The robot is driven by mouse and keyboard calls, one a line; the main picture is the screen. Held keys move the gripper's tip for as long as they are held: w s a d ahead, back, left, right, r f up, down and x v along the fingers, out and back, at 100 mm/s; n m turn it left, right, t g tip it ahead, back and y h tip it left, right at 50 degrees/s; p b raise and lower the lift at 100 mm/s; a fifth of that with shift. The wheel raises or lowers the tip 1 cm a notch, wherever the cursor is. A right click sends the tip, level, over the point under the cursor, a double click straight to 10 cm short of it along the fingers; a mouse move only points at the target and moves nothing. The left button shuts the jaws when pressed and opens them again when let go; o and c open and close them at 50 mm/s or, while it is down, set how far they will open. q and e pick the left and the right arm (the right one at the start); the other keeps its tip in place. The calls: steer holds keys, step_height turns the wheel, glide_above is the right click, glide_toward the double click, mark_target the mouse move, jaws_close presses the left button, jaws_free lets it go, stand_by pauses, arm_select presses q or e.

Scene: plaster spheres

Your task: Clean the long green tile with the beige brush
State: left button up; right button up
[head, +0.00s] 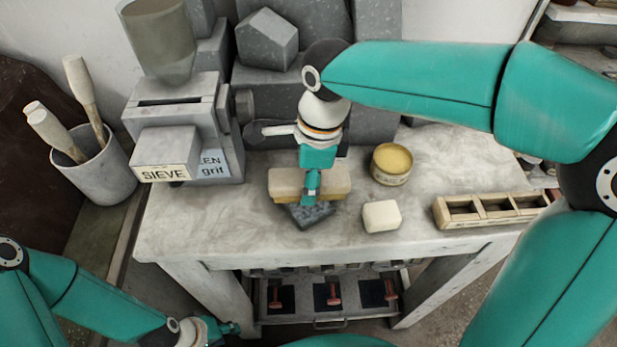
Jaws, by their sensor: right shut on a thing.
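My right gripper (311,190) is shut on the beige brush (335,181), a block with a yellowish lower edge. It holds the brush over the middle of the worktop. A dark grey-blue speckled slab (310,217) shows just under the brush, partly hidden by it. I cannot tell whether brush and slab touch. No clearly green, long tile shows; the slab's full shape is hidden. My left gripper (222,331) is low at the left, below the worktop's front edge and away from the brush; its finger opening is too small to tell.
On the marble worktop (190,235) stand a cream block (381,216), a round yellow tin (391,163) and a wooden compartment tray (490,209). A grey sieve machine (185,120) and stone blocks (267,40) fill the back. A pot (105,176) holds tools at left. The worktop's front left is clear.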

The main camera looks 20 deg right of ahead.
steer(key=shift+s+d, duration=0.25)
steer(key=shift+d, duration=0.8)
steer(key=shift+a, duration=0.15)
steer(key=shift+w+a+r, duration=0.1)
steer(key=shift+w+a, duration=0.1)
steer(key=shift+a, duration=0.5)
steer(key=shift+w+a+p, duration=0.2)
steer(key=shift+a, duration=0.5)
steer(key=shift+w+a+p, duration=0.2)
steer(key=shift+a, duration=0.45)
steer(key=shift+d, duration=0.2)
steer(key=shift+s+d+b, duration=0.1)
steer(key=shift+s+d, duration=0.1)
steer(key=shift+d, duration=0.45)
steer(key=shift+s+d+b, duration=0.15)
steer(key=shift+s+d, duration=0.1)
steer(key=shift+d, duration=0.45)
steer(key=shift+s+d+b, duration=0.1)
steer(key=shift+s+d, duration=0.1)
steer(key=shift+d, duration=0.45)
steer(key=shift+a, duration=0.1)
